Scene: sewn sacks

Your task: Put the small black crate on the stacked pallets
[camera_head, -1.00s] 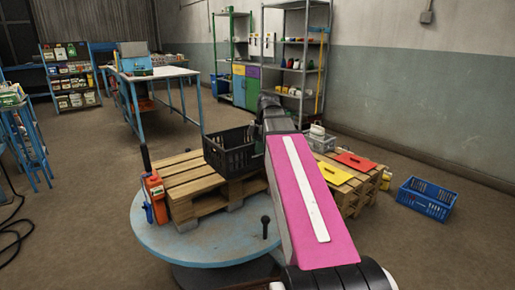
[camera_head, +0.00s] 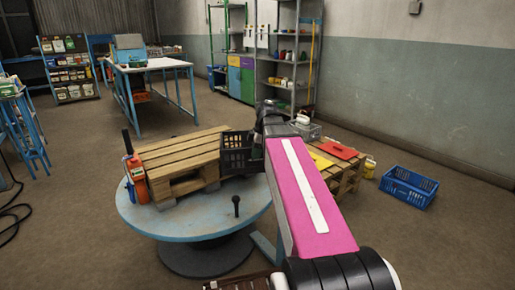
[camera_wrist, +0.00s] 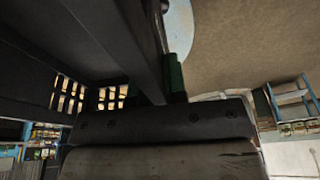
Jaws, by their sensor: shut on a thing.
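The small black crate (camera_head: 235,160) is upright at the right end of the stacked pallets (camera_head: 180,152). My gripper (camera_head: 257,136) is shut on its right side; my arm hides part of that side. The crate overlaps the pallets' right end in the picture, and I cannot tell whether it touches them. In the wrist view the dark slotted crate wall (camera_wrist: 95,40) fills the upper left. The wooden pallets lie on a round blue table (camera_head: 200,218), their top boards bare.
An orange bottle (camera_head: 137,178) stands at the pallets' left end. A black knob (camera_head: 236,205) rises from the table's front. At right, another pallet holds a yellow sheet (camera_head: 320,161) and a red sheet (camera_head: 341,152). A blue crate (camera_head: 408,187) lies on the floor.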

